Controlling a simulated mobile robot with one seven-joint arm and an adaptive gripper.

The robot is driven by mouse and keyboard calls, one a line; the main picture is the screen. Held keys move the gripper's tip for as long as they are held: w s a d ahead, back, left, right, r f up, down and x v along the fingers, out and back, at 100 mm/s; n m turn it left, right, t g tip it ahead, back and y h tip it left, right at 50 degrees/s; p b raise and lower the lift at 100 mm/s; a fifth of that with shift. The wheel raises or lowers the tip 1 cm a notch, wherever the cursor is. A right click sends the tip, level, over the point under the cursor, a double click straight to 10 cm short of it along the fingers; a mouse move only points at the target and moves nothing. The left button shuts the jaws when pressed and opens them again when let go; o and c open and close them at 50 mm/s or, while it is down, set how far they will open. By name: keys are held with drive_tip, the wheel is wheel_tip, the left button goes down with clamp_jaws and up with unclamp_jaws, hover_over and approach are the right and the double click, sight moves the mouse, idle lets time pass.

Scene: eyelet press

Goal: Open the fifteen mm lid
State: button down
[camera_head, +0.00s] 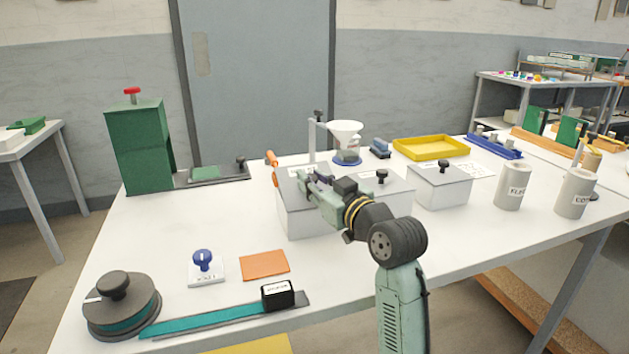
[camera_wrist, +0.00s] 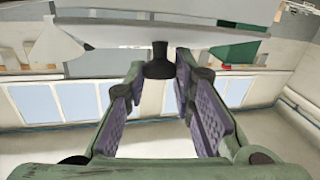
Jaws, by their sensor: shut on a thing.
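Three white lidded boxes stand on the table: a left one (camera_head: 300,220), a middle one (camera_head: 398,200) and a right one (camera_head: 440,190). The middle lid's black knob (camera_head: 381,176) and the right lid's knob (camera_head: 443,166) show. My gripper (camera_head: 316,183) is over the left box's pale lid (camera_head: 290,171) and hides its knob. In the wrist view my gripper (camera_wrist: 160,72) is shut on a black knob (camera_wrist: 160,60), which joins a pale lid (camera_wrist: 130,34) seen nearly edge-on. The labels are too small to read. I cannot tell whether this lid is raised.
A funnel (camera_head: 346,130) on a stand and orange-handled tools (camera_head: 272,160) are close behind the left box. A green press (camera_head: 140,145) stands far left. Two grey canisters (camera_head: 513,188) (camera_head: 575,195) are at right. The table front holds an orange pad (camera_head: 264,265) and a teal strip (camera_head: 210,320).

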drive_tip(key=shift+s+f+t+b, duration=0.15)
drive_tip(key=shift+f+t+b, duration=0.15)
drive_tip(key=shift+b, duration=0.75)
drive_tip(key=t+b, duration=0.1)
drive_tip(key=b, duration=0.2)
drive_tip(key=shift+s+y, duration=0.25)
drive_tip(key=shift+y, duration=0.15)
drive_tip(key=shift+s+d+r+n+t+y+b, duration=0.1)
drive_tip(key=shift+s+r+n+t+y+b, duration=0.2)
drive_tip(key=shift+b, duration=0.75)
drive_tip(key=shift+d+r, duration=0.1)
drive_tip(key=shift+r, duration=0.15)
drive_tip(key=c, duration=1.3)
unclamp_jaws()
drive_tip(key=shift+c, duration=0.2)
